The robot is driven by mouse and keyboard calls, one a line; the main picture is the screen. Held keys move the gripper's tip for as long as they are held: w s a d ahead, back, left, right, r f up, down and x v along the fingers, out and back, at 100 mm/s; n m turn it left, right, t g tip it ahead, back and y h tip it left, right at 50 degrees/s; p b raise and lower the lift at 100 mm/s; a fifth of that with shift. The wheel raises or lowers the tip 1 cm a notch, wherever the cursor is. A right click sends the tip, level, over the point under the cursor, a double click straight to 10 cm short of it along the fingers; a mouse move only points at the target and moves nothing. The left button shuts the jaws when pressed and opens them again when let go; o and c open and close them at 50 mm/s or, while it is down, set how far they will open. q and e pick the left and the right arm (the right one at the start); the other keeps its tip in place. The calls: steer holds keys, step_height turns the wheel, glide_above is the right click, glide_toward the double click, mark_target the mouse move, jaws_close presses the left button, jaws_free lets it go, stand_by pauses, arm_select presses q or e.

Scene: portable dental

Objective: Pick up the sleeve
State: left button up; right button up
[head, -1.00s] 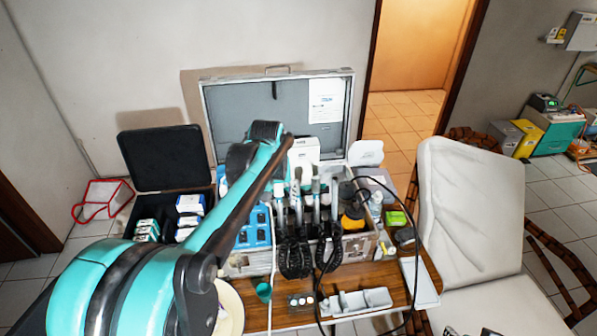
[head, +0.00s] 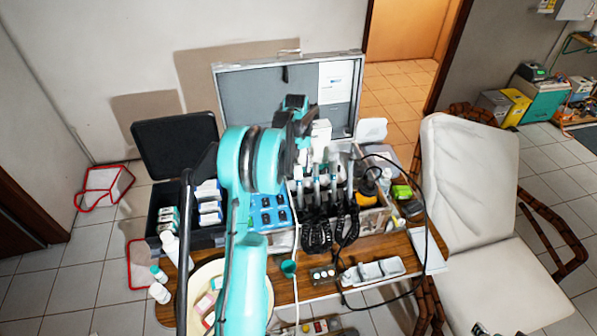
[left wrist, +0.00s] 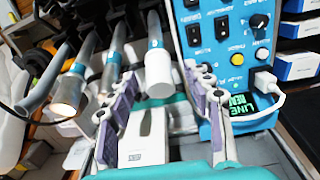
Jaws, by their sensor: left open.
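No thing in view can be told for certain as the sleeve. A white box (head: 321,131) stands in the open case behind the row of handpieces. What looks like the same box (left wrist: 142,135) shows between my finger pads in the left wrist view. A white-ended cylindrical handpiece (left wrist: 158,78) also reaches into the space between the fingers. My left gripper (left wrist: 163,104) is open with nothing clamped in it. In the head view my left gripper (head: 298,112) is above the case, partly hidden by its own wrist. My right gripper is not in view.
A blue control unit (left wrist: 235,55) stands close beside one finger. Several corded handpieces (head: 330,190) hang at the case front. An open black box (head: 180,145) with small cartons is at left. A grey tray (head: 372,271) and white bottles (head: 160,292) are on the wooden table.

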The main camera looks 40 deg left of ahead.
arm_select(q)
step_height(320, 180, down, 2)
steer(key=shift+f, duration=0.1)
steer(key=shift+c, duration=0.3)
steer(key=c, duration=0.7)
steer(key=shift+r, duration=0.2)
